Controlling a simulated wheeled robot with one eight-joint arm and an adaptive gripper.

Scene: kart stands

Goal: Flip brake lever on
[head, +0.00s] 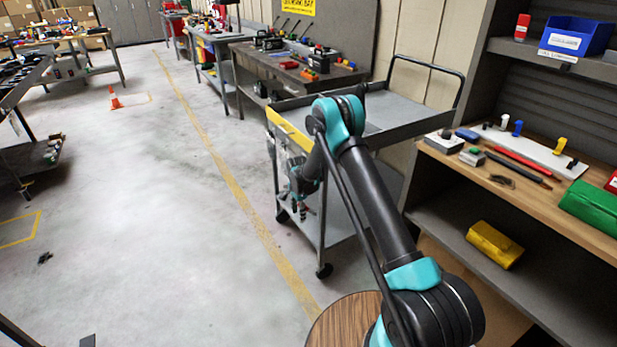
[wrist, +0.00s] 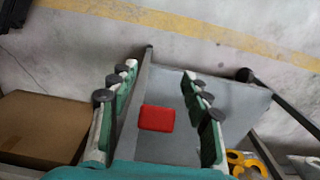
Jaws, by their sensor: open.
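No part that I can surely call the brake lever shows in either view. A grey wheeled cart (head: 398,108) with a raised push handle stands behind my arm in the head view. My gripper (wrist: 158,70) is open in the wrist view, with its two green and white fingers spread and dark pads along them. A flat red block (wrist: 157,118) shows between the fingers against a grey surface (wrist: 235,103); I cannot tell if it is touched. In the head view my gripper hangs low at the cart's left end, partly hidden by my arm.
A workbench (head: 560,192) at right holds a white strip (head: 535,152) with small coloured levers. A yellow case (head: 494,245) lies on its lower shelf. In the wrist view a cardboard box (wrist: 42,130) is at left and yellow rings (wrist: 235,158) at lower right. Floor at left is mostly clear.

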